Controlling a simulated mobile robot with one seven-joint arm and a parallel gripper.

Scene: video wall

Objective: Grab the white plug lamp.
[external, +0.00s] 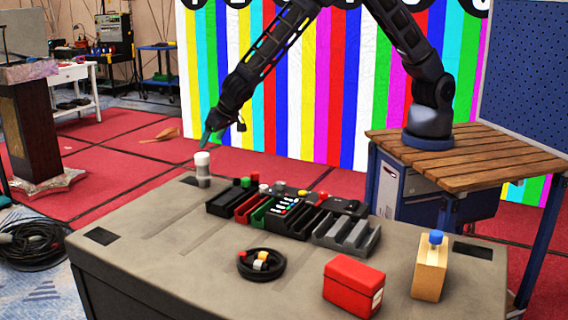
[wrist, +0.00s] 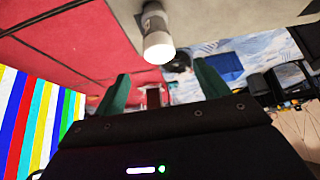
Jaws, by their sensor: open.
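The white plug lamp (external: 202,168) stands upright near the far left edge of the grey table (external: 160,235). Its top is white and rounded, its lower part greyer. In the wrist view the lamp (wrist: 156,35) lies beyond the fingertips, near the top middle, with its bright round end facing the camera. My gripper (external: 208,138) is just above the lamp and slightly to its right in the external view, apart from it. In the wrist view the two dark green fingers of my gripper (wrist: 162,80) are spread, with no object held between them.
The table's left front is clear.

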